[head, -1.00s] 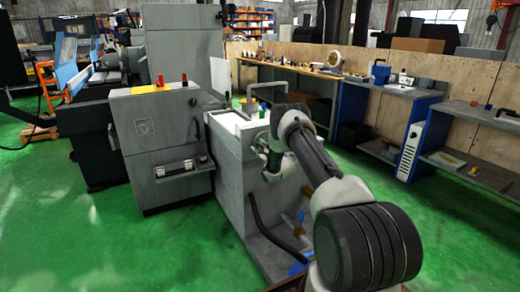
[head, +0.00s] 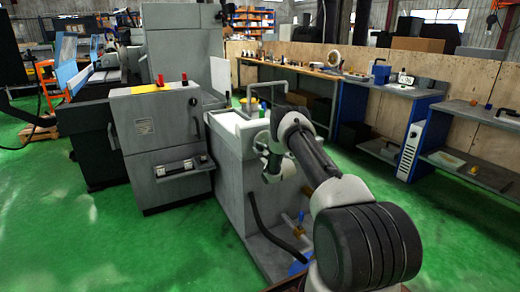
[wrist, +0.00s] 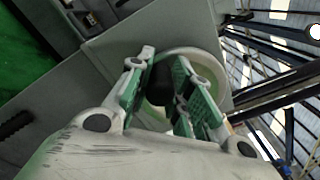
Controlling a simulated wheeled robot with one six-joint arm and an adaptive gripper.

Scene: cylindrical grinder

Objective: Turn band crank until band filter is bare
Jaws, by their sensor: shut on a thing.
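My gripper (wrist: 160,88) has its two green-padded fingers closed around a dark handle, which looks like the band crank (wrist: 162,78). Behind the handle is a pale round disc (wrist: 188,55) on a grey panel. In the head view my gripper (head: 268,165) is at the right side of the grey tank unit, partly hidden by my own arm; the crank cannot be made out there. A white surface on top of the unit (head: 228,124) looks like the band filter; its detail is too small to tell whether it is bare.
The grey grinder cabinet (head: 160,140) stands left of the tank unit. A dark hose (head: 268,232) runs down the unit's front near my arm. Workbenches (head: 400,88) line the back right. The green floor (head: 120,245) is clear at the front left.

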